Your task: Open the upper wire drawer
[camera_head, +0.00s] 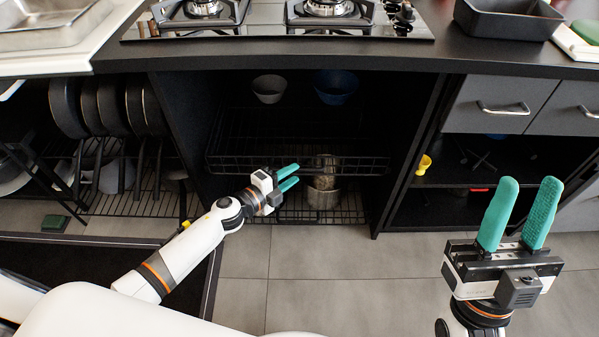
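The upper wire drawer (235,165) is a black wire basket in the dark open cabinet below the hob. It appears pushed in, with its front rail running across the opening. My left gripper (298,174) reaches in from the left, just in front of and below the middle of that rail. Its two teal fingers are apart, one above the other, with nothing visible between them. Whether a finger touches the wire I cannot tell. My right gripper (530,190) is at the right, fingers pointing up, open and empty, well away from the drawer.
A lower wire rack (345,212) holds metal pots (323,195). A grey bowl (269,88) and a blue bowl (336,86) are above the upper drawer. Pans (68,106) stand in the left rack. Grey drawers (498,103) are at right. The tiled floor (350,275) in front is clear.

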